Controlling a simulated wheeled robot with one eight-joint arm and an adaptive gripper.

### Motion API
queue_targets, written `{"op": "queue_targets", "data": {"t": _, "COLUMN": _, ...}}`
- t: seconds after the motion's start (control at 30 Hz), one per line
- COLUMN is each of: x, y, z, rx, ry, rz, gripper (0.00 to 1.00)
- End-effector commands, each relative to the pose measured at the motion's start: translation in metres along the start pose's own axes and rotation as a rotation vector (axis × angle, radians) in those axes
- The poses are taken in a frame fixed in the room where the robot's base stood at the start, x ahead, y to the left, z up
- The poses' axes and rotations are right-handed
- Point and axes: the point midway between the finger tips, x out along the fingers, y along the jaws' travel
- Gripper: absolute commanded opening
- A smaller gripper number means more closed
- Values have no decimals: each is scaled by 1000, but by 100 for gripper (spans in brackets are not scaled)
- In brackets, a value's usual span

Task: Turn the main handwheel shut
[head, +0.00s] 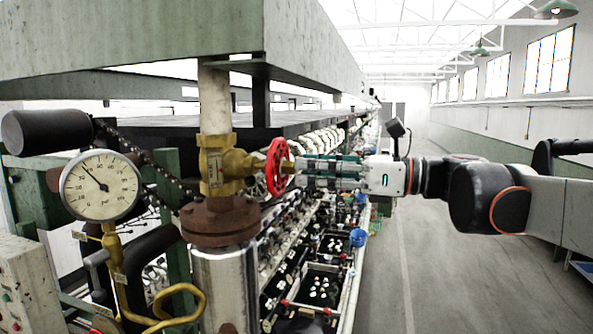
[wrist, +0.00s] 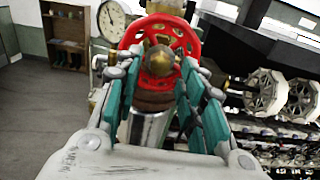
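The main handwheel (head: 275,168) is red and mounted on a brass valve (head: 216,165) on a vertical pipe. It also shows in the wrist view (wrist: 132,38), its spokes around a brass hub nut (wrist: 158,61). My gripper (head: 300,170) reaches in from the right, its fingertips close to the wheel's face. In the wrist view my gripper (wrist: 159,70) has its teal-padded fingers spread to either side of the hub nut, with a gap between them. Whether the fingertips touch the wheel cannot be told.
A round pressure gauge (head: 101,186) stands left of the valve, above a curled brass pipe (head: 180,302). A rusty flange (head: 220,220) sits below the valve. A long row of reeling basins (head: 320,285) runs behind. The aisle floor (head: 450,270) at the right is clear.

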Motion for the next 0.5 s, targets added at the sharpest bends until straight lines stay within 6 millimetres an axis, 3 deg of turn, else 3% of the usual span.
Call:
{"op": "queue_targets", "data": {"t": 0.17, "x": 2, "y": 0, "z": 0, "rx": -22, "ry": 0, "rz": 0, "gripper": 37}}
{"op": "queue_targets", "data": {"t": 0.5, "x": 28, "y": 0, "z": 0, "rx": -19, "ry": 0, "rz": 2, "gripper": 37}}
